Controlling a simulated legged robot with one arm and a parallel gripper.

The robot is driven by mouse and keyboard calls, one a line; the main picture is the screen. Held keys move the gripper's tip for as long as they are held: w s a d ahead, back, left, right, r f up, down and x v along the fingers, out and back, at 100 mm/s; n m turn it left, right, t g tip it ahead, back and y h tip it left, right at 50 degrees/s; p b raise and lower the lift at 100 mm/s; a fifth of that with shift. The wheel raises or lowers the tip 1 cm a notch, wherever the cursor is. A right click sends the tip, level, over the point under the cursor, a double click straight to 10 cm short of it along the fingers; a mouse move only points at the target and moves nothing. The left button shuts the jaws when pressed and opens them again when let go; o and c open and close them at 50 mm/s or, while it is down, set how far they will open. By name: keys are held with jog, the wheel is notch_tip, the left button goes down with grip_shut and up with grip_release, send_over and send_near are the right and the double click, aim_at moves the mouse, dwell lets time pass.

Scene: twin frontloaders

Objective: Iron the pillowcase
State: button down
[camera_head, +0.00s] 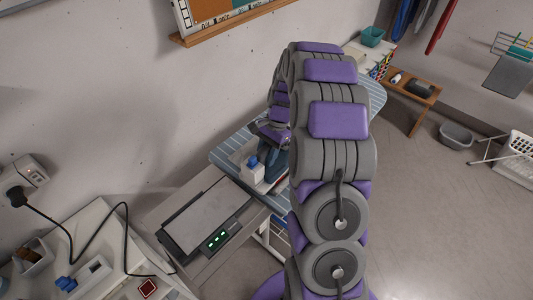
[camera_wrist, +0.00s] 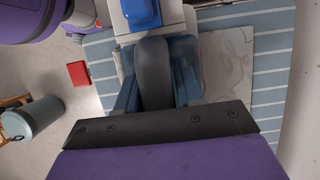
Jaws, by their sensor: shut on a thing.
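My gripper (camera_wrist: 157,95) has its blue fingers closed on the dark grey handle of the iron (camera_wrist: 155,65) in the wrist view. A white part with a blue top (camera_wrist: 140,14) shows just beyond the handle and seems to belong to the iron. The pillowcase (camera_wrist: 228,62), a pale wrinkled cloth, lies on the blue striped ironing board (camera_wrist: 268,88), to the right of the iron. In the head view my gripper (camera_head: 273,165) is low over the board (camera_head: 229,155), and my arm hides much of the board. The iron's soleplate is hidden.
A grey flat device with green lights (camera_head: 205,215) sits on a small stand beside the board. A white table (camera_head: 100,245) with a black cable is at lower left. A wooden bench (camera_head: 415,95) and grey tub (camera_head: 457,135) stand right.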

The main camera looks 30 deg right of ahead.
jog(key=shift+f, duration=0.3)
jog(key=shift+d, duration=0.1)
jog(key=shift+w+d+p, duration=0.4)
jog(key=shift+d+p, duration=0.05)
jog(key=shift+d, duration=0.7)
jog(key=shift+w+d+p, duration=0.45)
jog(key=shift+d, duration=0.7)
jog(key=shift+w+d+p, duration=0.4)
jog(key=shift+d+p, duration=0.05)
jog(key=shift+d, duration=0.7)
jog(key=shift+w+d+f+p, duration=0.1)
jog(key=shift+w+d+p, duration=0.35)
jog(key=shift+d, duration=0.85)
jog(key=shift+w+d+p, duration=0.35)
jog(key=shift+w+d, duration=0.1)
jog(key=shift+d, duration=0.9)
jog(key=shift+w+d+f+p, duration=0.1)
jog(key=shift+w+d+p, duration=0.35)
jog(key=shift+d, duration=0.85)
jog(key=shift+r, duration=0.1)
